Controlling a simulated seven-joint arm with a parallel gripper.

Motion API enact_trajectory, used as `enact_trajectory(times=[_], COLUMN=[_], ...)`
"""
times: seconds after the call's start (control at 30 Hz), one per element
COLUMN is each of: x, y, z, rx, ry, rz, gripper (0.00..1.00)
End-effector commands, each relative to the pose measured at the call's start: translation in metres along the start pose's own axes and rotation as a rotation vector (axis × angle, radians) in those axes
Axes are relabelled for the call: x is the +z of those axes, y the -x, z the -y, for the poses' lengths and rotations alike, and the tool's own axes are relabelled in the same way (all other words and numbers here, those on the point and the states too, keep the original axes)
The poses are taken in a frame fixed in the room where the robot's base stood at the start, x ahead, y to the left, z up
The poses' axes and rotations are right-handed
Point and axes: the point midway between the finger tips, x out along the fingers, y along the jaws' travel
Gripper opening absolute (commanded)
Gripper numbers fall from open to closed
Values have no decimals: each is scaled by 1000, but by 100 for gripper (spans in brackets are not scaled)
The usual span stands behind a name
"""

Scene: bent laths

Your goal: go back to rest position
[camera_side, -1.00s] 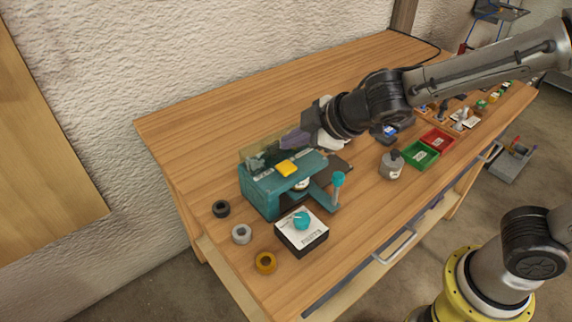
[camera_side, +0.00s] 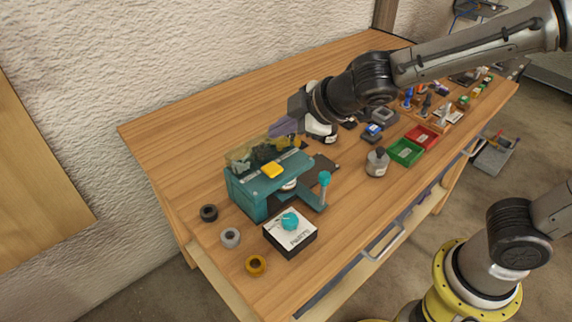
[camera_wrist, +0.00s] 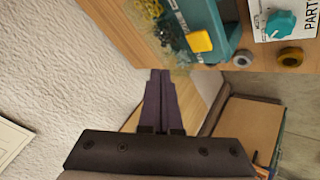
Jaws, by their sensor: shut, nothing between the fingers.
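My gripper (camera_side: 284,127) hangs over the back part of the workbench, just behind and above the teal machine (camera_side: 262,186). In the wrist view its two dark purple fingers (camera_wrist: 160,88) lie together with nothing between them. The teal machine has a yellow block on top, a clear cover at its back and a lever with a teal knob at its right. It also shows at the top of the wrist view (camera_wrist: 217,18). The fingertips appear apart from the machine, though the side view overlaps them with its clear cover.
A white-topped box with a teal dial (camera_side: 290,235) stands before the machine. Black (camera_side: 208,213), grey (camera_side: 230,238) and amber (camera_side: 256,265) rings lie left of it. A grey bottle (camera_side: 377,162), green bin (camera_side: 404,152) and red bin (camera_side: 421,137) stand right. The bench's back left is clear.

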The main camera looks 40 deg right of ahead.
Motion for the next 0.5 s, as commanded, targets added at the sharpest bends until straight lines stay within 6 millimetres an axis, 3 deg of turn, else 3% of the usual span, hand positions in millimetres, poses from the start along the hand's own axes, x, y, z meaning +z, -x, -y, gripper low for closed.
enact_trajectory(times=[0.13,0.2,0.27,0.37,0.5], x=[12,37,65,115,170], y=[40,73,103,150,192], z=[-56,-80,-91,-86,-37], rx=[107,161,200,232,186], ry=[-119,-234,-346,-546,-787], rz=[-23,-3,30,98,194], gripper=[0,0,0,0,0])
